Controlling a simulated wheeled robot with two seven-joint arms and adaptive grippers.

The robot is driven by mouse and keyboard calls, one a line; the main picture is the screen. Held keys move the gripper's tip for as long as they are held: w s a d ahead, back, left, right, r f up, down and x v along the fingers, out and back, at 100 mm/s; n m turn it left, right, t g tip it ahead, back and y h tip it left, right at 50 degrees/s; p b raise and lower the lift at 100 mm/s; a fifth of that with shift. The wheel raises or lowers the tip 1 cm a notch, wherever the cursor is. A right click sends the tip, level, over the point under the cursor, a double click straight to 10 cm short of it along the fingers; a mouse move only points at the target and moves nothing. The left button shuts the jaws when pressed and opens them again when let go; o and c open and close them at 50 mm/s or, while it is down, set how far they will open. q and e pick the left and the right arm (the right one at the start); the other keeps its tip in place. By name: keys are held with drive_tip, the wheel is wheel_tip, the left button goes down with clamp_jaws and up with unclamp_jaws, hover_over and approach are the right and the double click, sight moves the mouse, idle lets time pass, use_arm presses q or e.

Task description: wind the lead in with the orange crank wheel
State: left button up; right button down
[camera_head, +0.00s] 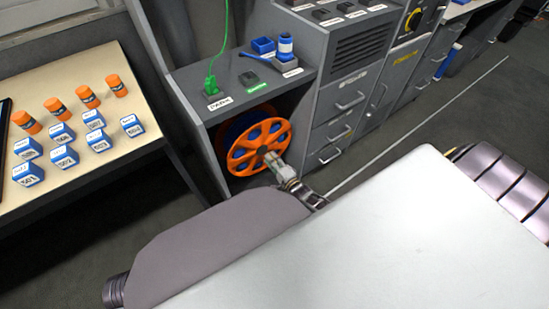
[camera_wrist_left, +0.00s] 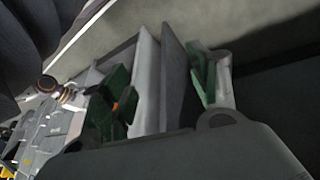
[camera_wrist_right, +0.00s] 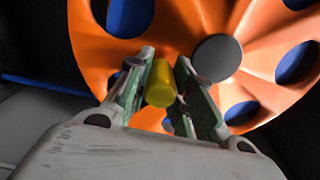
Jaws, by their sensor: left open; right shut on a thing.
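The orange crank wheel (camera_head: 240,160) stands upright in the open bay of the grey cabinet, with dark blue behind its holes. In the right wrist view the wheel (camera_wrist_right: 195,20) fills the top, with a grey hub. My right gripper (camera_head: 272,159) is at the wheel's face. Its green-padded fingers are shut on the yellow crank handle (camera_wrist_right: 160,85). A green lead (camera_head: 224,45) runs from the top edge down to a green plug (camera_head: 210,83) on the cabinet top. My left gripper (camera_wrist_left: 160,75) is open, seen only in its wrist view.
At left, a table (camera_head: 100,172) holds orange cylinders and blue-and-white boxes. Drawers (camera_head: 340,130) flank the bay at right.

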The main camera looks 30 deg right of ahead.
sight(260, 159)
drive_tip(key=a+m, duration=0.1)
drive_tip(key=m, duration=0.1)
drive_tip(key=a+m, duration=0.1)
drive_tip(key=m, duration=0.1)
drive_tip(key=a+m+b, duration=0.1)
drive_tip(key=shift+s+a+f+m, duration=0.15)
drive_tip(key=shift+s+f+m, duration=0.05)
drive_tip(key=shift+f+m, duration=0.2)
drive_tip(key=shift+a+m, duration=0.25)
drive_tip(key=shift+m, duration=0.15)
use_arm(q)
drive_tip(key=f, duration=0.2)
drive_tip(key=d+f, duration=0.1)
drive_tip(key=shift+f+t+h, duration=0.3)
drive_tip(key=shift+f, duration=0.05)
use_arm(e)
drive_tip(key=shift+a, duration=0.1)
use_arm(q)
drive_tip(key=shift+s+f, duration=0.1)
drive_tip(key=shift+f, duration=0.05)
use_arm(e)
drive_tip(key=shift+r, duration=0.1)
drive_tip(key=c, duration=1.2)
unclamp_jaws()
drive_tip(key=shift+m, duration=0.3)
